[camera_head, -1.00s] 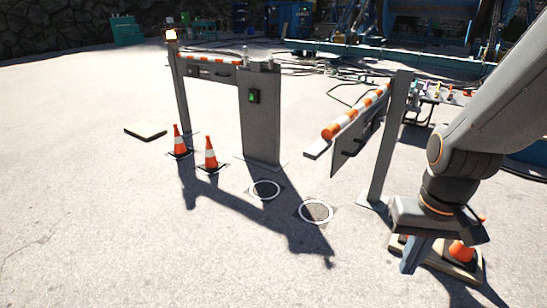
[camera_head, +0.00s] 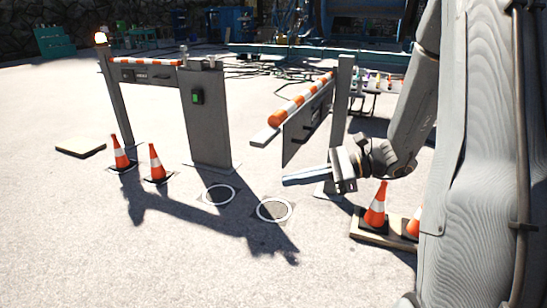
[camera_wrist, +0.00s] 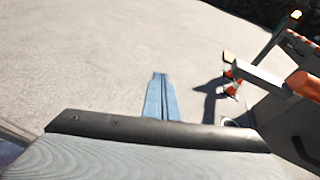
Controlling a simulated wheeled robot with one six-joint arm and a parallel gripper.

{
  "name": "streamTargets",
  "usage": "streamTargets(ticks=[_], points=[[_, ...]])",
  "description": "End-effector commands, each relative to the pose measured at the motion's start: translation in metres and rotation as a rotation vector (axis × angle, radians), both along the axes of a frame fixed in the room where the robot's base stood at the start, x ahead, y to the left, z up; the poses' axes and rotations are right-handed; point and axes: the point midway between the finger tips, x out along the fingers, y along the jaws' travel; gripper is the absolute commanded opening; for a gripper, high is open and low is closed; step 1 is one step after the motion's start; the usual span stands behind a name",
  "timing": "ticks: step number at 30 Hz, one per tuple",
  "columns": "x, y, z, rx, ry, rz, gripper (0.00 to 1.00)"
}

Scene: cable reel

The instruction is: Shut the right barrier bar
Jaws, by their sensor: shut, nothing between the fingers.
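The right barrier bar (camera_head: 300,101), striped orange and white above a grey panel, stands swung open from the right post (camera_head: 341,110), its free end toward me. In the wrist view the striped bar (camera_wrist: 304,84) is at the right edge. My gripper (camera_head: 285,181) is shut and empty, pointing left, just in front of and below the panel in the picture; I cannot tell if it touches. In the wrist view my gripper's fingers (camera_wrist: 158,78) lie together over bare ground. The middle post (camera_head: 207,125) carries a green-lit box. The left barrier bar (camera_head: 146,62) spans between the left and middle posts.
Two orange cones (camera_head: 157,163) stand before the left bar. Another cone (camera_head: 376,205) stands on a board below my arm. Two round ground covers (camera_head: 273,210) lie before the gap. A flat slab (camera_head: 81,147) lies at left. Open paving is in front.

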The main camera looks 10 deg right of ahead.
Motion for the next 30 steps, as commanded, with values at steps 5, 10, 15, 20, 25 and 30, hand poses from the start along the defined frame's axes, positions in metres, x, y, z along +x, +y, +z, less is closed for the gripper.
streamTargets(ticks=[5,10,15,20,25,30], points=[[0.056,-0.068,0.004,0.238,-0.026,-0.268,0.0],[0.072,-0.094,0.01,0.32,-0.049,-0.357,0.0],[0.084,-0.08,0.012,0.325,-0.051,-0.359,0.0],[0.102,-0.056,0.012,0.323,-0.05,-0.356,0.0],[0.123,-0.029,0.012,0.323,-0.051,-0.356,0.0],[0.141,-0.006,0.012,0.323,-0.051,-0.356,0.0]])
